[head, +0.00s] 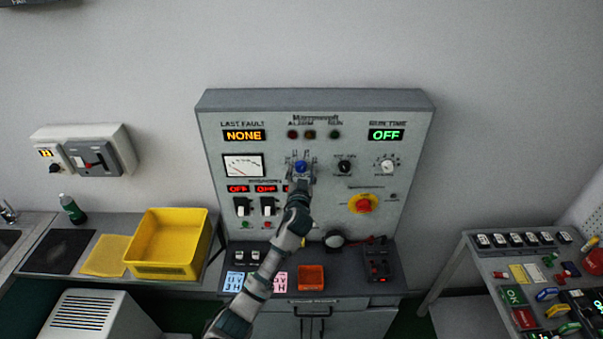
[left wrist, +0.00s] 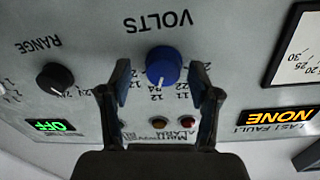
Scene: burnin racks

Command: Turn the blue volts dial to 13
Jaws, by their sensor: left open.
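The blue volts dial (head: 301,167) is on the upper middle of the grey panel (head: 318,222). In the left wrist view, which shows the panel upside down, the blue dial (left wrist: 163,64) sits between the fingers of my left gripper (left wrist: 160,80). The fingers are open, one on each side, with a visible gap to the dial. A small pale mark shows on the dial's lower edge there, towards the printed numbers; the exact number is too blurred to tell. In the head view my left gripper (head: 301,181) is just below the dial. My right gripper is not in view.
A black range dial (head: 345,167) is right of the blue dial, with a white dial (head: 387,167) farther right. A meter (head: 243,165) is to the left. Switches (head: 242,208) and a red-and-yellow knob (head: 363,204) are lower. A yellow bin (head: 170,270) stands left.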

